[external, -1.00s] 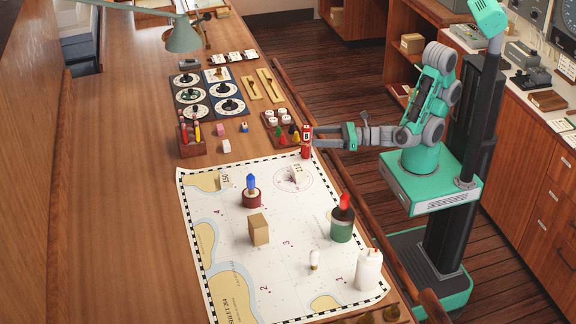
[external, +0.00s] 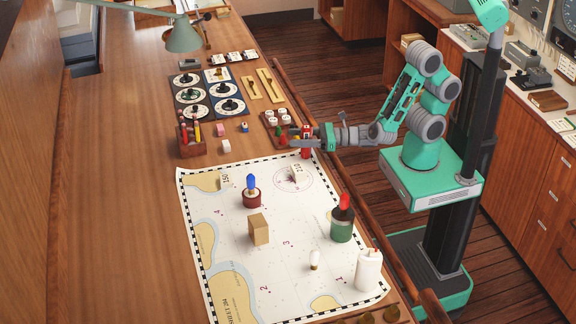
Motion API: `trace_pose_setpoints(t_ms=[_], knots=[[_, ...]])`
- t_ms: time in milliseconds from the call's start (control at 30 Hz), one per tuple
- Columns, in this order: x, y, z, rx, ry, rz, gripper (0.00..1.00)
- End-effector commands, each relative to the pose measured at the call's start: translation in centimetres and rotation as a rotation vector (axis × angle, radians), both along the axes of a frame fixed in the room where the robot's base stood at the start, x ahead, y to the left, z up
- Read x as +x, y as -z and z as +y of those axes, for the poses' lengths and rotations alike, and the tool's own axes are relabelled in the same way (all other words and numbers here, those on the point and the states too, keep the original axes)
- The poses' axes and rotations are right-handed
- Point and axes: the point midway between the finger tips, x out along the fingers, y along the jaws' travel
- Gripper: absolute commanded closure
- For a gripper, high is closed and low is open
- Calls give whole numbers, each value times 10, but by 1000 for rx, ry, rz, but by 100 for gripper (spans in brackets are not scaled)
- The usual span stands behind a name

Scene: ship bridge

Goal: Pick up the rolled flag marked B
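A small upright red roll with a pale label (external: 306,154) stands at the right edge of the wooden table, by the chart's upper right corner. It looks like the rolled flag, but the letter on it is too small to read. My gripper (external: 299,141) reaches in level from the right, at the height of the roll's middle. A finger crosses in front of the roll and hides its middle; its top and foot show above and below. Whether the fingers press on it, and how wide they are apart, cannot be made out.
A tray of small coloured pegs and white pieces (external: 268,118) is close behind and left of my gripper. The chart (external: 270,270) holds a blue-topped lamp (external: 251,198), a box (external: 258,236), a red-topped green lamp (external: 342,230) and a white candle (external: 368,270). The table's left side is clear.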

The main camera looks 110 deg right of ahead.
Motion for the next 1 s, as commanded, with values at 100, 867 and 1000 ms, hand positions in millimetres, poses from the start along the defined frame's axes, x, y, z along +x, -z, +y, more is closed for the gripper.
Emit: trace_pose_setpoints(t_ms=[100, 867, 1000], knots=[[0, 0, 0, 0, 0, 0, 61], [0, 0, 0, 0, 0, 0, 100], [0, -14, 0, -1, 0, -2, 100]])
